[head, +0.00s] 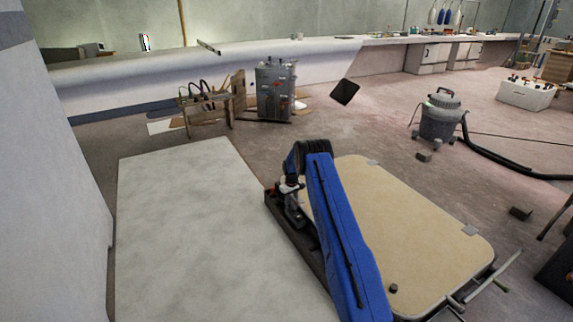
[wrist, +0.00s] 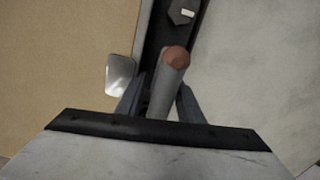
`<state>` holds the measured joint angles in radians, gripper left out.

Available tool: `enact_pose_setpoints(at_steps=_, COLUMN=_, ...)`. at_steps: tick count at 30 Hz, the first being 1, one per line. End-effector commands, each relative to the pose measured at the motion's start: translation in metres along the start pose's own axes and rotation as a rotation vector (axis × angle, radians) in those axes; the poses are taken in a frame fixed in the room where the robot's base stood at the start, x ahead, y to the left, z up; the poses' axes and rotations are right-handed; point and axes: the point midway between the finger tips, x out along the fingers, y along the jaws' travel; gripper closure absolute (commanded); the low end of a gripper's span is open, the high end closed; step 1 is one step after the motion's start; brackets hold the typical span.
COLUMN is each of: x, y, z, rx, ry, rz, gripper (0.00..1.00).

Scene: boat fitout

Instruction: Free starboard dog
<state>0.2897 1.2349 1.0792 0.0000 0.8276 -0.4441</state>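A tan hatch panel (head: 400,220) lies at the right of the head view, with silver tabs on its edges. One silver tab (wrist: 121,75) shows close by in the wrist view. A grey round handle with a reddish-brown end (wrist: 176,58) stands between the fingers of my gripper (wrist: 161,85). The fingers are apart, with a dark gap between the left finger and the handle; firm contact on the right side cannot be told. In the head view my gripper (head: 292,205) is over the panel's left edge, its fingers mostly hidden. I cannot tell which part is the starboard dog.
A dark channel (head: 292,240) runs along the panel's left edge, with a dark block (wrist: 182,12) in it. A pale slab (head: 185,220) lies to the left. A grey vacuum (head: 440,118) with a black hose stands beyond on the right. Floor behind the panel is mostly clear.

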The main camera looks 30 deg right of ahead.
Motion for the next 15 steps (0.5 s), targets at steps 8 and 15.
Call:
enact_pose_setpoints(at_steps=8, x=-0.0006, y=0.0007, z=-0.0005, rx=-0.233, ry=0.002, rz=0.001, gripper=0.64)
enact_pose_setpoints(at_steps=15, x=-0.0006, y=0.0006, z=-0.0004, rx=-0.436, ry=0.001, rz=0.001, gripper=0.64)
